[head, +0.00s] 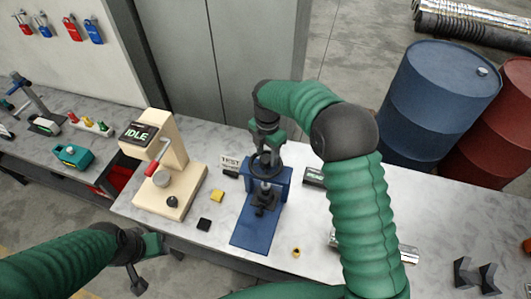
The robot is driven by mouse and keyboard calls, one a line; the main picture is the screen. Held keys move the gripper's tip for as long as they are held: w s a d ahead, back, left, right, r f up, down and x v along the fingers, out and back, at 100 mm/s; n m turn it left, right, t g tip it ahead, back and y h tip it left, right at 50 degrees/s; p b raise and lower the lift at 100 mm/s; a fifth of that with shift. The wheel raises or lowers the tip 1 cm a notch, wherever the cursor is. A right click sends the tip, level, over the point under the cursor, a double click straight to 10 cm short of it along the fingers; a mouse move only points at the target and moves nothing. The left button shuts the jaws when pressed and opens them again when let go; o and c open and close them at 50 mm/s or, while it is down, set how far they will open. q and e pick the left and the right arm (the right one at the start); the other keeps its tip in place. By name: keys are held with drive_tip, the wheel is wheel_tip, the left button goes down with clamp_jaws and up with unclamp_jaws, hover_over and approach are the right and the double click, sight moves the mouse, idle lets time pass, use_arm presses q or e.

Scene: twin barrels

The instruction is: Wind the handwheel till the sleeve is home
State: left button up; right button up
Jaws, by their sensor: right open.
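A blue press (252,228) stands on the grey bench. Its dark handwheel (268,166) is at the top, with a dark spindle and fittings (265,197) below it. My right gripper (264,146) points down right over the handwheel, open, and hides part of it; I cannot tell whether it touches the rim. The sleeve cannot be made out clearly among the dark parts under the wheel. My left gripper (152,262) hangs low at the left, in front of the bench edge and away from the press; its jaw opening is unclear.
A cream machine (181,196) reading IDLE, with a red-handled lever, stands left of the press. A yellow block (217,195), a black block (204,224) and a small brass part (296,252) lie nearby. Blue (437,100) and red (500,135) barrels stand behind the bench.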

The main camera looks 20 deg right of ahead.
drive_tip(key=shift+s+d+f, duration=0.25)
drive_tip(key=shift+s+f, duration=0.05)
drive_tip(key=shift+f, duration=0.4)
drive_tip(key=shift+s+a, duration=0.1)
drive_tip(key=shift+a, duration=0.6)
drive_tip(key=shift+c, duration=0.2)
drive_tip(key=shift+a, duration=0.15)
drive_tip(key=shift+c, duration=1.3)
drive_tip(key=shift+a, duration=0.1)
drive_tip(key=shift+c, duration=2.3)
drive_tip(key=shift+d+r, duration=0.1)
drive_tip(key=shift+d, duration=0.15)
drive_tip(key=shift+c, duration=1.3)
drive_tip(key=shift+w+d, duration=0.2)
clamp_jaws()
use_arm(q)
drive_tip(key=shift+s+a+r, duration=0.2)
drive_tip(key=shift+s+r, duration=0.1)
drive_tip(key=shift+s, duration=0.05)
